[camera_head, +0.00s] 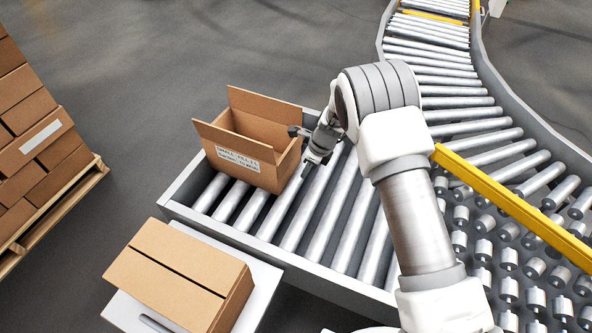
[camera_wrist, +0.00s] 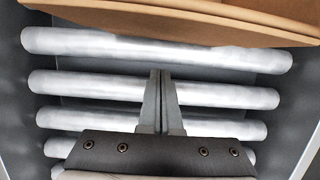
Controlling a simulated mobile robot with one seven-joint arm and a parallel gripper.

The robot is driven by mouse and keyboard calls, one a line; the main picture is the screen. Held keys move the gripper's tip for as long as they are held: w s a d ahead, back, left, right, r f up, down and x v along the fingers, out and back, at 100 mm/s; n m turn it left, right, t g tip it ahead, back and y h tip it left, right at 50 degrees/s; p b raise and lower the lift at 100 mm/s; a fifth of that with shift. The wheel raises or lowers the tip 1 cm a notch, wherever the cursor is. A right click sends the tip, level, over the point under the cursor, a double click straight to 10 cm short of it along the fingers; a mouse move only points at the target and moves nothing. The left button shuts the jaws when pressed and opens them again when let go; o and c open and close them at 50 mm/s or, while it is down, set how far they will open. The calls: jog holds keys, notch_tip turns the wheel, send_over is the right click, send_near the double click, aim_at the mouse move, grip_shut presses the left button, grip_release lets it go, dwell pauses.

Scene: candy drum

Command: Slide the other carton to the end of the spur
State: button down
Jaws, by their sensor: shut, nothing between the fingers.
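An open-topped brown carton (camera_head: 254,141) with raised flaps and a white printed label sits on the spur's rollers, near the spur's left end plate (camera_head: 170,195). My gripper (camera_head: 306,171) is shut and empty, just to the right of this carton and low over the rollers. In the wrist view, my gripper's fingers (camera_wrist: 159,78) are together above the rollers (camera_wrist: 150,88), and the carton's brown edge (camera_wrist: 190,22) crosses the top, apart from the fingertips. A second, closed carton (camera_head: 178,272) rests on a white stand (camera_head: 262,280) in front of the spur.
A pallet (camera_head: 60,215) stacked with brown boxes stands at the far left. The main conveyor (camera_head: 440,70) curves along the right, with a yellow bar (camera_head: 510,202) beside the spur's junction. Bare rollers lie right of the open carton. Grey floor is clear behind the spur.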

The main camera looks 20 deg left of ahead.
jog(key=d+r+n, duration=0.1)
jog(key=d+r, duration=0.3)
jog(key=r, duration=0.4)
jog(key=d+r+n+t+p, duration=0.1)
jog(key=d+r+n, duration=0.1)
jog(key=d+r, duration=0.35)
jog(key=d+r+n, duration=0.1)
jog(key=d+r, duration=0.1)
jog(key=r, duration=0.8)
jog(key=s+d+r+n+t, duration=0.2)
jog(key=s+d+r+n, duration=0.4)
jog(key=d+r, duration=0.5)
jog(key=s+d+r+n+t+h, duration=0.1)
jog(key=s+d+r+n, duration=0.1)
jog(key=s+d+n, duration=0.2)
jog(key=s+d+r+n+t+h+p, duration=0.1)
jog(key=s+d+r+n+h, duration=0.1)
jog(key=s+d, duration=0.8)
jog(key=shift+s+d+r+n+t, duration=0.3)
jog(key=shift+s+r+n, duration=0.55)
jog(key=shift+s, duration=1.9)
jog(key=shift+f, duration=0.2)
